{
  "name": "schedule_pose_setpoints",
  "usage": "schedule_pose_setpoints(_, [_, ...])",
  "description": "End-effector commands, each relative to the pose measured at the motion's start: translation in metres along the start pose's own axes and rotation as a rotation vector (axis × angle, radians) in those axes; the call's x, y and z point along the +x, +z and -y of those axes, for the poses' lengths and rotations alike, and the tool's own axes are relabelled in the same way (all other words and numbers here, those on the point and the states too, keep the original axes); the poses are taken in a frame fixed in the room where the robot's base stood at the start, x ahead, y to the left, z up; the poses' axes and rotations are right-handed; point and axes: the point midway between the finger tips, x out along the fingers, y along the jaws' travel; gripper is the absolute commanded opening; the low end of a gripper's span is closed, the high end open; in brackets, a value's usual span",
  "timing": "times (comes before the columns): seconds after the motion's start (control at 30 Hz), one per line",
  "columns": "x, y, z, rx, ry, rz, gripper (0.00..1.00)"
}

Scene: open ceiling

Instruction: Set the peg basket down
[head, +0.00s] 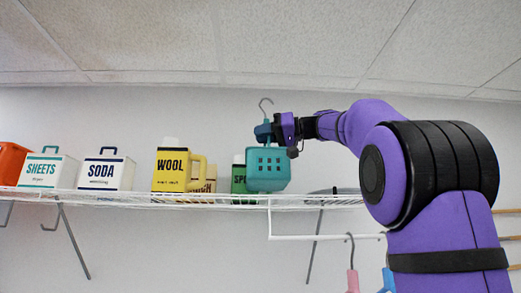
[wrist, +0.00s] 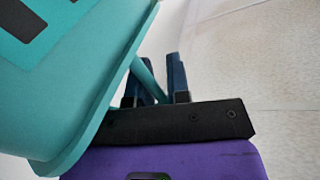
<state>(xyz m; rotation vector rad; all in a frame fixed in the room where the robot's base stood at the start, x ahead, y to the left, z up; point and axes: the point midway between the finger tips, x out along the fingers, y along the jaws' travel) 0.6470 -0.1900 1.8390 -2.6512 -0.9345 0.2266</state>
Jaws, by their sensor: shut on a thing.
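The peg basket (head: 268,172) is teal with rows of square holes and a grey hook at its top. My gripper (head: 275,131) is shut on its upper part, just below the hook. The basket hangs roughly upright at the white wire shelf (head: 110,196), in front of a green box. Its bottom is close above the shelf's front edge; I cannot tell whether they touch. In the wrist view the basket (wrist: 70,80) fills the left side, and a teal bar passes between the dark blue fingers of my gripper (wrist: 155,85).
The green box (head: 239,180) is partly hidden behind the basket. Pink (head: 352,280) and blue hangers hang below on a rod.

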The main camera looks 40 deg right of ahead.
Motion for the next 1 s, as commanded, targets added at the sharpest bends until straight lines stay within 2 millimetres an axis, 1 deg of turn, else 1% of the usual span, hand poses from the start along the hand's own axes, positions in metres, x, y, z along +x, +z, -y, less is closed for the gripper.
schedule_pose_setpoints(0.17, [0.005,-0.003,-0.007,-0.001,0.001,-0.001,0.00])
schedule_pose_setpoints(0.3, [0.012,-0.005,-0.017,-0.001,0.000,-0.001,0.00])
schedule_pose_setpoints(0.6, [0.012,0.022,-0.025,0.000,0.001,0.000,0.00])
schedule_pose_setpoints(0.7, [0.012,0.027,-0.027,0.000,0.000,-0.001,0.00])
schedule_pose_setpoints(0.93, [0.012,0.028,-0.027,-0.002,0.000,-0.001,0.00])
schedule_pose_setpoints(0.97, [0.012,0.028,-0.027,-0.001,0.000,-0.001,0.19])
schedule_pose_setpoints(1.0, [0.012,0.028,-0.027,-0.001,0.000,-0.001,0.28])
